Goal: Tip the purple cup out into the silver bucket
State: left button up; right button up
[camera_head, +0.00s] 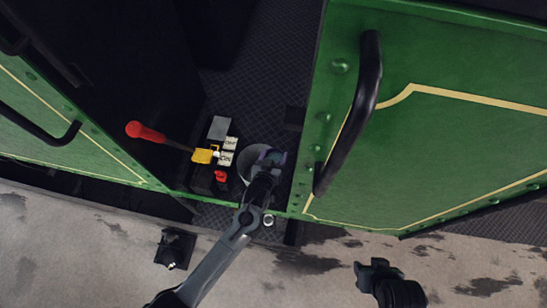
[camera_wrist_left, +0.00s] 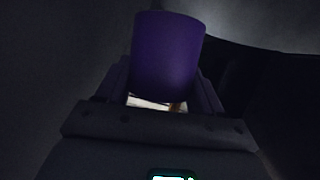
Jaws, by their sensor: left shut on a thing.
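The purple cup (camera_wrist_left: 167,55) is held between the fingers of my left gripper (camera_wrist_left: 160,92) in the left wrist view. In the head view my left gripper (camera_head: 269,160) is over the silver bucket (camera_head: 246,163) and covers its right part. Only a small, dim part of the purple cup (camera_head: 277,156) shows there. Its exact tilt and its contents cannot be made out. A pale patch shows below the cup between the fingers. My right gripper (camera_head: 371,270) is away at the lower right, over the paving, and its jaws are unclear.
Left of the bucket is a dark box (camera_head: 206,178) with a yellow item (camera_head: 203,156), white pieces and a red item. A green panel (camera_head: 440,150) with a black handle (camera_head: 362,105) stands close on the right.

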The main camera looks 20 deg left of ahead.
pick_arm(q)
jog(key=shift+s+a+f+n+h+b, duration=0.1)
jog(key=shift+a+f+n+h+b, duration=0.3)
jog(key=shift+n+b, duration=0.3)
jog(key=n+b, duration=0.1)
jog(key=n+h+b, duration=0.1)
jog(key=b, duration=0.1)
jog(key=shift+a+f+t, duration=0.25)
jog(key=shift+f+t, duration=0.05)
jog(key=shift+f, duration=0.05)
jog(key=n+b, duration=0.1)
jog(key=b, duration=0.1)
jog(key=a+n+h+b, duration=0.1)
jog(key=shift+a+f+n+t+h+b, duration=0.1)
jog(key=shift+a+n+t+h+b, duration=0.05)
jog(key=shift+n+t+h+b, duration=0.2)
jog(key=a+n+t+b, duration=0.1)
jog(key=n, duration=0.2)
jog(key=a+n+t+h+b, duration=0.1)
jog(key=n, duration=0.2)
jog(key=a+r+n+t+b, duration=0.1)
jog(key=n, duration=0.2)
jog(key=shift+s+t+h, duration=0.1)
jog(key=shift+t+h, duration=0.25)
dwell(0.9)
